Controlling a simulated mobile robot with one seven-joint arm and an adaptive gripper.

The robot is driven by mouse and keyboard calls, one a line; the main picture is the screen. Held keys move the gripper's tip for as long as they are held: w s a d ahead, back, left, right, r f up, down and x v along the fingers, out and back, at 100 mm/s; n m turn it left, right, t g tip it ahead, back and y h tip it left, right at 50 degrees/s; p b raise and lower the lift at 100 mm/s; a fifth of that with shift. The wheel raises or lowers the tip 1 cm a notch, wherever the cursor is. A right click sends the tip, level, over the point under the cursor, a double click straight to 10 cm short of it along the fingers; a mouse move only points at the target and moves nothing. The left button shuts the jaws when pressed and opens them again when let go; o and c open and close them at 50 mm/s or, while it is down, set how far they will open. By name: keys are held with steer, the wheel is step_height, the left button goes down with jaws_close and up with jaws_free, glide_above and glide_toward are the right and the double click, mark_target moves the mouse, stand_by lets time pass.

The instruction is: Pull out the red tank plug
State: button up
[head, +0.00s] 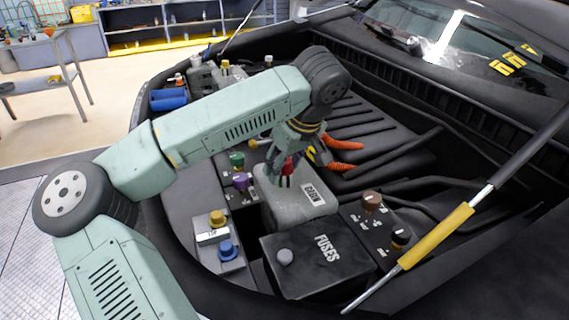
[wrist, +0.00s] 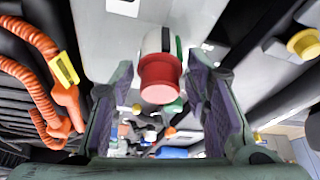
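The red tank plug (wrist: 160,80) sits on the pale neck of the grey tank (head: 295,208), which carries a white label. In the wrist view the plug is between the tips of my two fingers, with a gap on each side. My gripper (wrist: 160,68) is open and holds nothing. In the head view my gripper (head: 287,165) points down over the tank top. Only a small part of the red plug (head: 289,168) shows there, partly hidden by the fingers.
A black fuse box (head: 318,262) stands in front of the tank. A brown-capped knob (head: 371,201) is to the right. Green (head: 237,160) and purple (head: 240,181) caps are to the left. Orange hoses (head: 343,142) lie behind. A yellow-sleeved hood strut (head: 436,236) crosses the right side.

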steer(key=c, duration=0.8)
steer(key=o, duration=0.5)
steer(key=c, duration=0.3)
steer(key=shift+r, duration=0.3)
steer(key=shift+r+p, duration=1.6)
steer(key=shift+r, duration=0.75)
